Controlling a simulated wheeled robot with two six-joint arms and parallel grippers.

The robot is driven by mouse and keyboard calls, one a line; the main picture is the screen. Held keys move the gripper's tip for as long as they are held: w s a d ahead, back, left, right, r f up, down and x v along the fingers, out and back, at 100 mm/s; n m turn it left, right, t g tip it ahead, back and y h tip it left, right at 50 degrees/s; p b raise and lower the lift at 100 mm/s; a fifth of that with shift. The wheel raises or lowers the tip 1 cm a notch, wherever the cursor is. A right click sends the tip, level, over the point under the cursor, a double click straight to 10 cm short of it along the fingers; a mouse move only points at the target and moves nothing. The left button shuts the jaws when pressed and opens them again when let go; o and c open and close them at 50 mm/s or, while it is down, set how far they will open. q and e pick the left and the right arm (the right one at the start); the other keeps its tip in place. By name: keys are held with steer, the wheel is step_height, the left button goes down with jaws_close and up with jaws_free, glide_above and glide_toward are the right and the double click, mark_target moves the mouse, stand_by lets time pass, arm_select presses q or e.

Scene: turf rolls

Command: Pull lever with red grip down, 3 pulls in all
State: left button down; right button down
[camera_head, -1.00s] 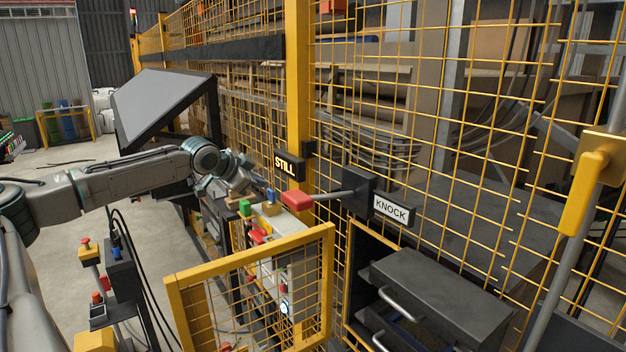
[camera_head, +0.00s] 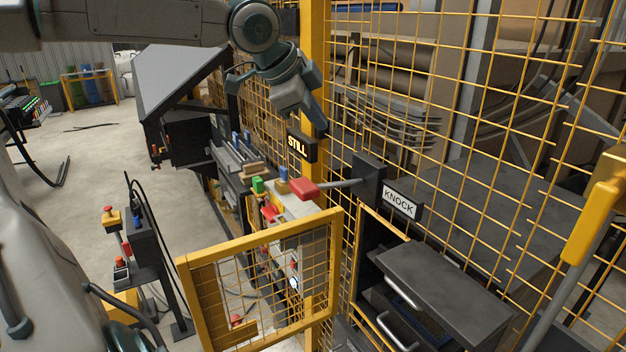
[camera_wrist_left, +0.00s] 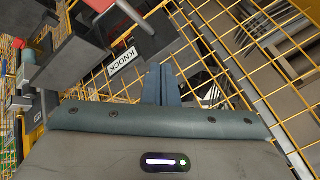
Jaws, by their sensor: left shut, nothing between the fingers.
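The lever's red grip (camera_head: 303,188) sits at the end of a grey shaft that comes out leftward from a dark box (camera_head: 369,178) marked by a KNOCK sign (camera_head: 399,202). The shaft stands about level. My left gripper (camera_head: 318,124) is shut and empty, appearing above the red grip in the head view and apart from it. In the left wrist view my shut fingers (camera_wrist_left: 162,84) point toward the mesh, with the KNOCK sign (camera_wrist_left: 123,61) to their left and part of the red grip (camera_wrist_left: 99,4) at the top edge. My right gripper is out of view.
A STILL sign (camera_head: 301,146) is by the yellow post (camera_head: 313,60), close under my left fingers. A yellow-framed mesh gate (camera_head: 262,235) stands open below the lever. Dark drawers (camera_head: 445,290) stick out at lower right. A yellow-handled lever (camera_head: 590,225) is at far right.

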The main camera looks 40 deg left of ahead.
arm_select(q)
glide_above(310, 182)
steer(key=f, duration=0.6)
steer(key=shift+w+d, duration=0.1)
steer(key=shift+w, duration=0.15)
steer(key=shift+f+b, duration=0.65)
steer(key=shift+f, duration=0.1)
steer(key=shift+s+f, duration=0.1)
steer(key=shift+f, duration=0.2)
steer(key=shift+s+f+b, duration=0.1)
steer(key=shift+f+b, duration=0.15)
steer(key=shift+b, duration=0.2)
stand_by(0.4)
steer(key=shift+f, duration=0.1)
steer(key=shift+f, duration=0.35)
